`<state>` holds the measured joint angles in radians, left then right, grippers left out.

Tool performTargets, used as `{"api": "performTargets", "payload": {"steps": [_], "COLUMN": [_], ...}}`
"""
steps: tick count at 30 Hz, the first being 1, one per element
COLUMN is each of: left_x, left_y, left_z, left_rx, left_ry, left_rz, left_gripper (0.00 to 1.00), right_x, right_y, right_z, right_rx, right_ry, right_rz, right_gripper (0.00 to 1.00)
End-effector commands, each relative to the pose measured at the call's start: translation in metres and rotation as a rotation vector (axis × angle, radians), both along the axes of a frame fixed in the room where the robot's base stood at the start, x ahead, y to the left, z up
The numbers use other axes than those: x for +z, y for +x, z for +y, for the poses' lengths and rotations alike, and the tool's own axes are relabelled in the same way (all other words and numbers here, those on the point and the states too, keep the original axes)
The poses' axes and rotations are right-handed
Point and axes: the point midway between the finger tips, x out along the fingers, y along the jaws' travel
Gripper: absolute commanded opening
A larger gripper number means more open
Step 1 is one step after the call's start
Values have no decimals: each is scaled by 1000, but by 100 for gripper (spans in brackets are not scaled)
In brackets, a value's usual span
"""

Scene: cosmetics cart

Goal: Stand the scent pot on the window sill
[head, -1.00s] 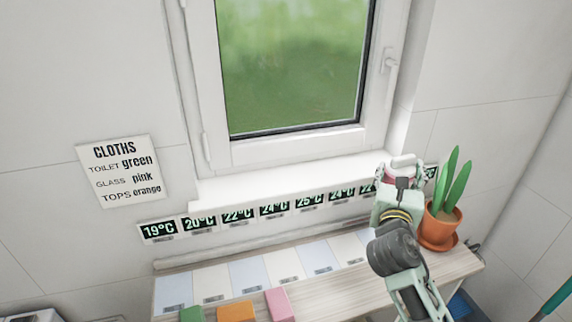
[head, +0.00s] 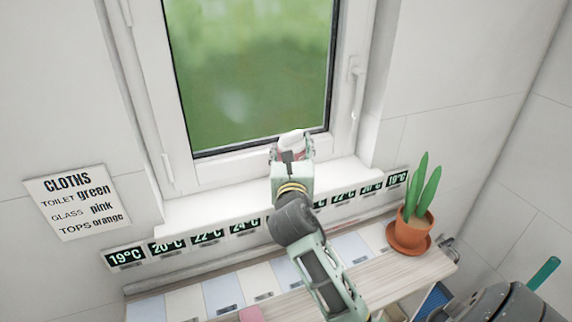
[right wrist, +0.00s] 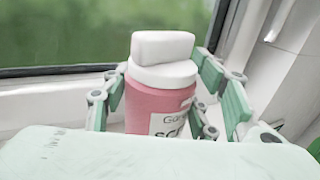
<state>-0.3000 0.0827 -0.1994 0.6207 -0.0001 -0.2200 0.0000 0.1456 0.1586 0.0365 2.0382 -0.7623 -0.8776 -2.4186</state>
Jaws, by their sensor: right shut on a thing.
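The scent pot (right wrist: 155,100) is a pink pot with a white lid and a white label, upright in the right wrist view. In the head view its white top (head: 292,140) shows above my right gripper (head: 291,152). My right gripper is shut around the pot, with a finger on each side in the right wrist view (right wrist: 160,100). The white window sill (head: 230,205) runs below the window, and the gripper is over its middle part. My gripper hides the pot's base, so I cannot tell whether it touches the sill. My left gripper is out of view.
A potted plant (head: 410,232) in a terracotta pot stands at the shelf's right end. A row of temperature labels (head: 207,237) runs under the sill. The wooden shelf (head: 385,285) below holds pale coloured panels. The sill's left part is clear.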

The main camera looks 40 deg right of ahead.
Motion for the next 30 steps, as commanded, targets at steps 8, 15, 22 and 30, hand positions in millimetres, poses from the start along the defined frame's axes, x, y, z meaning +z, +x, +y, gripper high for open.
{"api": "performTargets", "payload": {"steps": [8,15,22,30], "left_x": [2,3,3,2], "left_y": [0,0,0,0], "left_z": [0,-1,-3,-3], "left_rx": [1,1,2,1], "left_ry": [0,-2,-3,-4], "left_rz": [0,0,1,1], "left_gripper": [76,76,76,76], "right_x": [-20,-46,-47,-51], "right_y": [13,13,13,13], "right_z": [5,5,5,5], "right_rx": [0,1,0,0], "right_ry": [1,-2,-2,-1], "right_rz": [0,-2,-3,-1], "right_gripper": [15,15,15,65]}}
